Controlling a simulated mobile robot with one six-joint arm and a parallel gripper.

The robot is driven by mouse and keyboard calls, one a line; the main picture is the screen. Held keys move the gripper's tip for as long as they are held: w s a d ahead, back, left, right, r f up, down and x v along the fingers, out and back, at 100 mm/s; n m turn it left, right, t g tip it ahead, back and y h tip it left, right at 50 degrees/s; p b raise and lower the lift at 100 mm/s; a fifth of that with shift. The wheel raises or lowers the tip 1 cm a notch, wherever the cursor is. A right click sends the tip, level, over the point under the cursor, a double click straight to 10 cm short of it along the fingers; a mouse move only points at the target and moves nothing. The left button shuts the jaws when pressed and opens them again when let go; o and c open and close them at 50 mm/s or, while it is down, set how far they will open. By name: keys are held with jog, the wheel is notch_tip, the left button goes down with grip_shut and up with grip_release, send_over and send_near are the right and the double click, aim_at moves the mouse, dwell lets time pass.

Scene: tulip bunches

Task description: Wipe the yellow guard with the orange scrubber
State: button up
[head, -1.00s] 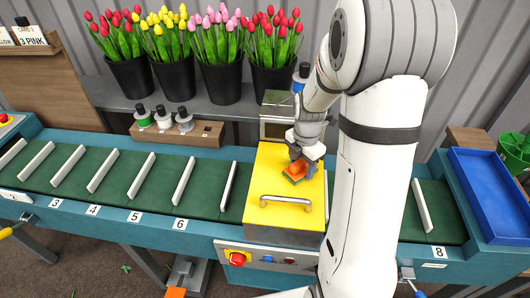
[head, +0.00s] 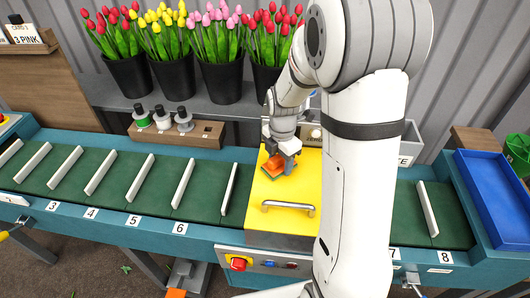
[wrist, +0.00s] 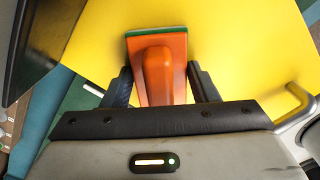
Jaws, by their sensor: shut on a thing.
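The yellow guard (head: 310,180) is a flat-topped cover over the conveyor, with a metal bar handle (head: 288,207) near its front edge. My gripper (head: 280,163) is over the left back part of the guard's top. It is shut on the orange scrubber (head: 275,162), with a finger on each side of its orange handle. In the wrist view the scrubber (wrist: 158,65) shows a green pad edge at its far side, against the yellow guard (wrist: 225,50). The pad appears to rest on the guard, but its underside is hidden. My arm covers the guard's right part in the head view.
The green conveyor (head: 110,205) with white dividers runs to the left. Black buckets of tulips (head: 173,78) stand on the shelf behind. A wooden block with stamps (head: 178,130) sits behind the belt. A red button (head: 238,263) is on the front panel. A blue tray (head: 497,190) is at right.

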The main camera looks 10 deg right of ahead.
aim_at(270, 159)
jog(key=shift+w+a, duration=0.25)
jog(key=shift+a, duration=0.5)
jog(key=shift+w+a, duration=0.25)
jog(key=shift+a, duration=0.45)
jog(key=shift+w+a+r, duration=0.1)
jog(key=shift+a+r, duration=0.15)
notch_tip(270, 159, up, 3)
jog(key=shift+d+r+p, duration=0.1)
jog(key=shift+r+p, duration=0.1)
jog(key=shift+p, duration=0.9)
jog(key=shift+r+p, duration=0.5)
jog(key=shift+r, duration=0.2)
jog(key=shift+r+p, duration=1)
jog(key=shift+r, duration=0.5)
